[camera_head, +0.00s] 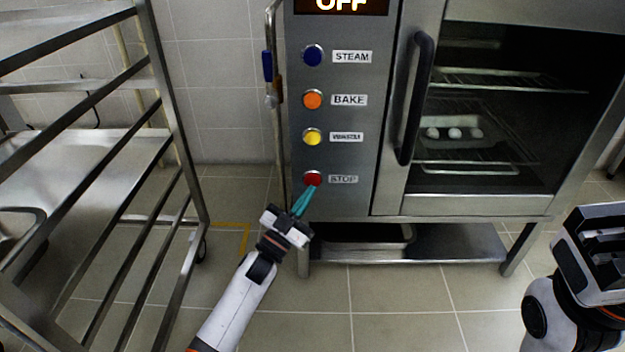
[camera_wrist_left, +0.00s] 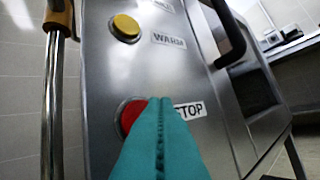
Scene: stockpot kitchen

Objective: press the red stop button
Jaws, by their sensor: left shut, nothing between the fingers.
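The red stop button (camera_head: 313,178) is the lowest of the buttons on the oven's steel control panel, beside a STOP label (camera_head: 343,179). My left gripper (camera_head: 304,200) is shut and empty, its teal fingers pointing up at the button from just below. In the left wrist view the closed fingertips (camera_wrist_left: 160,103) overlap the right part of the red button (camera_wrist_left: 131,117); I cannot tell whether they touch it. The display (camera_head: 341,5) at the top reads OFF. My right arm shows at the right edge, but its fingers are not visible.
Yellow (camera_head: 313,137), orange (camera_head: 313,100) and blue (camera_head: 313,55) buttons sit above the red one. The oven door handle (camera_head: 415,98) stands out to the right. A steel pipe (camera_head: 275,130) runs left of the panel. A metal rack (camera_head: 170,100) stands at the left.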

